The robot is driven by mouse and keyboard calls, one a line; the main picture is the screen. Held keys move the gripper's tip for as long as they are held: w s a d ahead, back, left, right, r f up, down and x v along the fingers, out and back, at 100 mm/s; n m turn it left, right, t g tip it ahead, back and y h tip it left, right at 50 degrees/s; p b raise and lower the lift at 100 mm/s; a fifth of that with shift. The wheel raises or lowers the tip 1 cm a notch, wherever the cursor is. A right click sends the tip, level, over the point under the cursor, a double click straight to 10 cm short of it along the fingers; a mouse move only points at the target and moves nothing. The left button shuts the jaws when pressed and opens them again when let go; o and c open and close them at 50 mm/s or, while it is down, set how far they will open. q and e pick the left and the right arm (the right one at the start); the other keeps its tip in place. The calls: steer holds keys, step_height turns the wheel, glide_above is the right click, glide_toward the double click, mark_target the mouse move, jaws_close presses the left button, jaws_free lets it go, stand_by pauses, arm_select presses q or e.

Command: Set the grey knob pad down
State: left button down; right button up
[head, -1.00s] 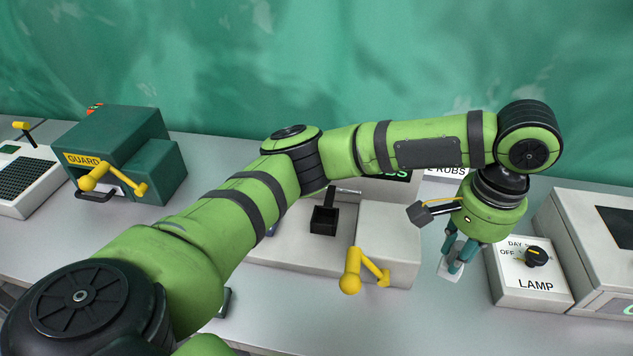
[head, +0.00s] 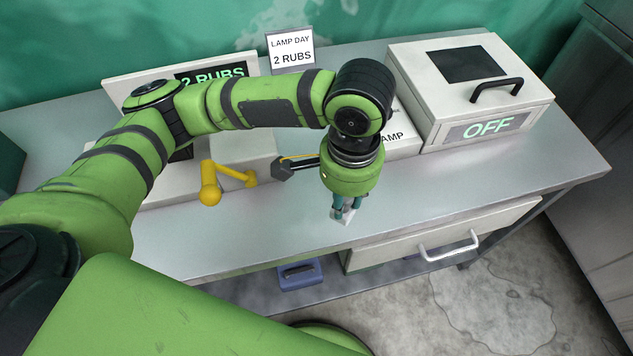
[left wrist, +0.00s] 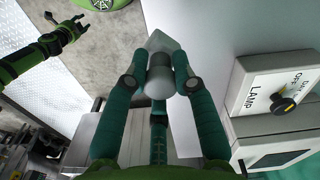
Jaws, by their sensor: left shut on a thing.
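My left gripper (head: 346,208) has its teal fingers shut on the grey knob pad (head: 349,216), over the front part of the bench. In the left wrist view the pad's round grey knob (left wrist: 159,76) sits between the fingertips, and part of its flat grey plate (left wrist: 163,42) shows beyond them. I cannot tell whether the pad touches the bench top (head: 440,190). My right gripper (left wrist: 70,30) shows small and dark at the upper left of the left wrist view, away from the pad; its jaw state is unclear.
The lamp box (left wrist: 279,93) stands close by, partly hidden by my arm in the head view. Right of it is a white box with an OFF display (head: 490,127). A yellow crank (head: 210,190) stands to the left. Bench top right of my gripper is clear.

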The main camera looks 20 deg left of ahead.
arm_select(q)
steer(key=w+a+f, duration=0.2)
steer(key=a, duration=0.1)
steer(key=w+a+f, duration=0.1)
steer(key=a, duration=0.1)
steer(key=shift+w+f+p, duration=0.1)
steer(key=shift+f+p, duration=0.25)
steer(key=shift+f, duration=0.05)
steer(key=shift+f+p, duration=0.3)
steer(key=shift+f, duration=1.6)
steer(key=shift+f, duration=0.15)
steer(key=c, duration=1)
jaws_free()
step_height(320, 180, up, 12)
steer(key=shift+r+b, duration=0.2)
steer(key=shift+b, duration=0.45)
